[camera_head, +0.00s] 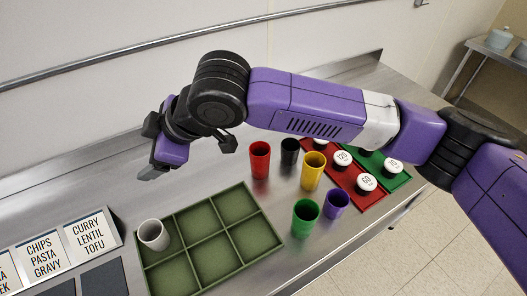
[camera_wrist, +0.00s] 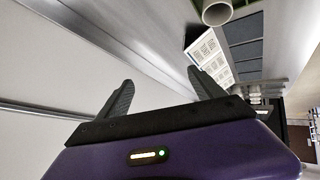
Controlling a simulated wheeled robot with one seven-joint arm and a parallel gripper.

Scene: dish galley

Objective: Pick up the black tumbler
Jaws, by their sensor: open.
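The black tumbler (camera_head: 290,152) stands upright on the steel counter in the head view, right of the red tumbler and behind the yellow one. Its lower part is partly hidden. My gripper (camera_head: 150,151) is to the left of it, raised near the back wall above the counter, well apart from the tumbler. In the wrist view my gripper (camera_wrist: 160,90) has its two fingers spread with nothing between them. The black tumbler does not show in the wrist view.
Close to it stand red (camera_head: 260,160), yellow (camera_head: 312,170), green (camera_head: 305,218) and purple (camera_head: 336,203) tumblers. A green compartment tray (camera_head: 263,249) holds a white cup (camera_head: 153,234). Red (camera_head: 372,199) and green (camera_head: 397,183) mats bear white-topped items. Menu cards (camera_head: 85,238) stand left.

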